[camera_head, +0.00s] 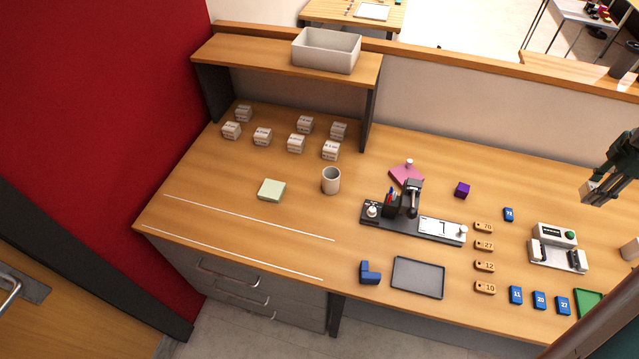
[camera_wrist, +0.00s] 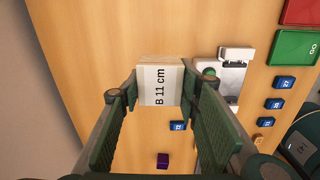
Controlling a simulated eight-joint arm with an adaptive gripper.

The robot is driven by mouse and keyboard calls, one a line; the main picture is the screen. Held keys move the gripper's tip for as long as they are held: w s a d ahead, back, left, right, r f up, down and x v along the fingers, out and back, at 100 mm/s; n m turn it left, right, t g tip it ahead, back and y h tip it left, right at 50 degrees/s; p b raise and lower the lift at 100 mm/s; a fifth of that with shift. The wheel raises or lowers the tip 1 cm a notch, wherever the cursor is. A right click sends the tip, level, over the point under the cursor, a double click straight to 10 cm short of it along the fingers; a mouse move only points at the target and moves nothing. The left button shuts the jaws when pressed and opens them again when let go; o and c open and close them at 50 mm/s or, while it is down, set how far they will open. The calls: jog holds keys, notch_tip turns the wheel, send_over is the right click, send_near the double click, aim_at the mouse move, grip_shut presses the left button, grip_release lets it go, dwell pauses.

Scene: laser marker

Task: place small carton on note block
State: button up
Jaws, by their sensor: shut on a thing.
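A small white carton (camera_wrist: 160,84) labelled "B 11 cm" sits between the fingers of my gripper (camera_wrist: 160,98) in the wrist view. My gripper is shut on it. In the head view my gripper (camera_head: 606,183) is at the far right, above the back of the table, and the carton (camera_head: 590,194) shows pale at its tip, partly hidden by the fingers. A pale green block (camera_head: 271,190), which looks like the note block, lies on the left part of the table, far from my gripper. Its top is bare.
Several white cartons (camera_head: 296,144) stand under the shelf (camera_head: 235,53). A grey cup (camera_head: 331,181) stands right of the green block. A black stand (camera_head: 411,225), a purple cube (camera_head: 462,190) and a grey tray (camera_head: 418,278) lie between. Table in front of the green block is clear.

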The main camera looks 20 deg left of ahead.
notch_tip(320, 180, up, 6)
jog(key=shift+r, duration=0.1)
jog(key=w+a+n, duration=0.2)
jog(key=w+a, duration=0.2)
jog(key=a, duration=0.9)
jog(key=w+a+n, duration=0.2)
jog(key=w+a, duration=0.3)
jog(key=a, duration=0.8)
jog(key=a+n, duration=0.5)
jog(key=a, duration=2.2)
jog(key=s+a+n+b, duration=0.1)
jog(key=s+a+n, duration=0.35)
jog(key=a, duration=1.05)
jog(key=s+a+n, duration=0.1)
jog(key=s+a, duration=0.6)
jog(key=a, duration=0.8)
jog(key=s+a+n, duration=0.4)
jog(key=s+a, duration=1.2)
jog(key=a, duration=0.2)
jog(key=shift+a+f, duration=0.15)
jog(key=shift+f, duration=1.25)
jog(key=shift+a+f, duration=0.1)
jog(key=shift+f, duration=1.3)
jog(key=shift+f, duration=0.1)
